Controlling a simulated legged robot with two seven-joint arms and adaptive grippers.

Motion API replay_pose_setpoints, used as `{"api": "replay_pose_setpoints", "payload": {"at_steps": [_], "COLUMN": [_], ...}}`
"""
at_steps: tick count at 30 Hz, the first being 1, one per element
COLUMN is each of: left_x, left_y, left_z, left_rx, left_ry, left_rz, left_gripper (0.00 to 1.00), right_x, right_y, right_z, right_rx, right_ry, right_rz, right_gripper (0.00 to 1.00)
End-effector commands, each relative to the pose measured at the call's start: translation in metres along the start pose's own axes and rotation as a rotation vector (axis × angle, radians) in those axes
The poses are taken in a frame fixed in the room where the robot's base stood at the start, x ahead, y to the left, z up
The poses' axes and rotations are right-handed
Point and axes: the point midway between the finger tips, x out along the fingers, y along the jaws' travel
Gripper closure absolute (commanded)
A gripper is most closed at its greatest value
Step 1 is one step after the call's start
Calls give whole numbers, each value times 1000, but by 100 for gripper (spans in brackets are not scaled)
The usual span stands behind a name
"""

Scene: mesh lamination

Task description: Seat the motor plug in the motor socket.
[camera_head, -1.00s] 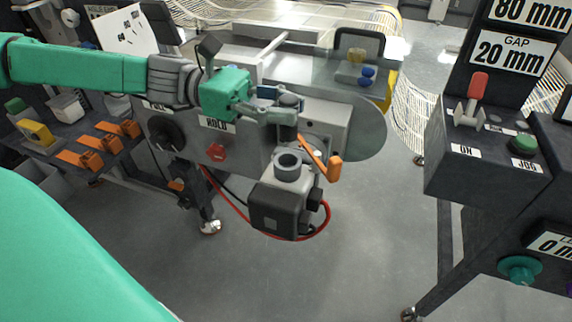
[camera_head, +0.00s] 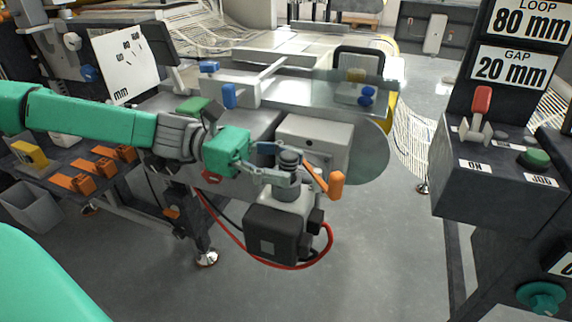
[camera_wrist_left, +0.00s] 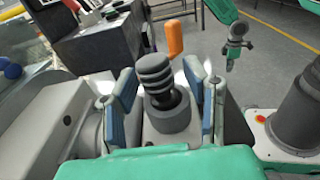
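The motor plug (camera_head: 289,161) is a dark grey ribbed cylinder. It stands upright at the grey motor socket (camera_head: 287,192) on top of the motor. In the left wrist view the plug (camera_wrist_left: 156,78) rises from a wider dark collar (camera_wrist_left: 169,115); how deep it sits is hidden. My left gripper (camera_head: 284,164) is around the plug. The left wrist view shows its blue-padded fingers (camera_wrist_left: 165,98) spread on either side, with gaps to the plug. My right gripper (camera_wrist_left: 236,46) appears small at the upper right of that view, too small to read.
The dark motor box (camera_head: 277,234) hangs below the socket, with a red cable (camera_head: 232,210) looping around it. An orange handle (camera_head: 335,185) is close to the right of the plug. A control box (camera_head: 490,180) with a red lever stands at right.

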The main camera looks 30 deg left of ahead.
Motion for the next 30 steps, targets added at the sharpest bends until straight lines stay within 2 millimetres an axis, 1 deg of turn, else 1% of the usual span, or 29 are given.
{"api": "replay_pose_setpoints", "payload": {"at_steps": [7,11,17,24,30], "left_x": [0,-8,-36,-70,-95], "left_y": [0,1,2,2,1], "left_z": [3,7,11,10,8], "left_rx": [3,4,4,2,2], "left_ry": [-2,-3,-6,-6,-2], "left_rz": [0,4,6,3,2], "left_gripper": [59,59,59,59,59], "right_x": [-2,-11,-40,-77,-101], "right_y": [0,0,0,0,1], "right_z": [0,0,-2,-4,-5], "right_rx": [-1,-1,0,0,0], "right_ry": [-1,-1,-1,0,-1], "right_rz": [0,0,0,0,0], "right_gripper": [100,100,100,100,100]}}
